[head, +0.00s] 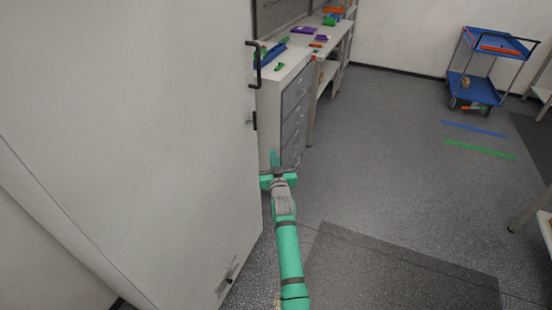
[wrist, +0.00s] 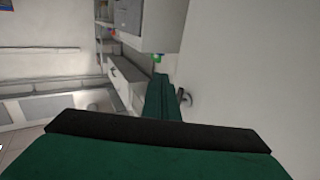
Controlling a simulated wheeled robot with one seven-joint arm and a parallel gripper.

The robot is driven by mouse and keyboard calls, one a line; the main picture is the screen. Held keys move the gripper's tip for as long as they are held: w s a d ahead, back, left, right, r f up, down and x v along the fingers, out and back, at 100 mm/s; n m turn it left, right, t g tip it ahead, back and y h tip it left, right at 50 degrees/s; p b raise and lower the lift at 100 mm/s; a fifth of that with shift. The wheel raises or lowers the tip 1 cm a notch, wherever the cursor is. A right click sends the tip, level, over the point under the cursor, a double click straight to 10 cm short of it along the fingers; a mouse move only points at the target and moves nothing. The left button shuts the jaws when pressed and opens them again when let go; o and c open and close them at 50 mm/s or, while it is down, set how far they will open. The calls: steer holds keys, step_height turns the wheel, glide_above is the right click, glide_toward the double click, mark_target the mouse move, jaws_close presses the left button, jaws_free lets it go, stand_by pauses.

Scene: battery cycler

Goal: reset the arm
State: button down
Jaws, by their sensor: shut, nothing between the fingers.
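My gripper (head: 275,160) is at the end of my green arm, stretched forward at the middle of the head view. Its green fingers are together with nothing between them. It is in front of the grey drawer cabinet (head: 295,115) and close to the edge of the large white door (head: 140,130). I cannot tell whether it touches the door. In the wrist view the closed fingers (wrist: 161,95) point away along the pale door surface (wrist: 245,65), with a dark handle beside them.
A black handle (head: 254,65) juts from the door's edge. A workbench (head: 335,40) with coloured items runs behind the cabinet. A blue two-shelf cart (head: 485,70) stands at the back right. Open floor (head: 380,160) lies right of my arm, with a dark mat (head: 400,275) nearby.

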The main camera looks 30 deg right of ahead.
steer(key=s+a+f+y, duration=0.1)
steer(key=s+a+f, duration=0.35)
steer(key=a, duration=0.35)
steer(key=s+a+f+y, duration=0.1)
steer(key=s+a+f, duration=0.3)
steer(key=a+f, duration=0.3)
steer(key=s+a+f+y, duration=0.1)
steer(key=s+a+f, duration=0.2)
steer(key=s+a, duration=0.5)
steer(key=s+a+f, duration=0.3)
steer(key=s+a, duration=0.4)
steer(key=a, duration=0.2)
steer(key=s+a+r+n+y, duration=0.1)
steer(key=s+a, duration=0.3)
steer(key=s, duration=0.5)
steer(key=s+a+r+y, duration=0.1)
steer(key=s+a, duration=0.3)
steer(key=s, duration=0.5)
steer(key=s+a+r+n+y, duration=0.1)
steer(key=s+r, duration=0.4)
steer(key=s, duration=0.3)
steer(key=s+a+r+n+g+y, duration=0.1)
steer(key=s+r+n, duration=0.1)
steer(key=s+r, duration=0.3)
steer(key=s, duration=0.3)
steer(key=shift+s+r+n, duration=0.3)
steer(key=shift+r, duration=0.1)
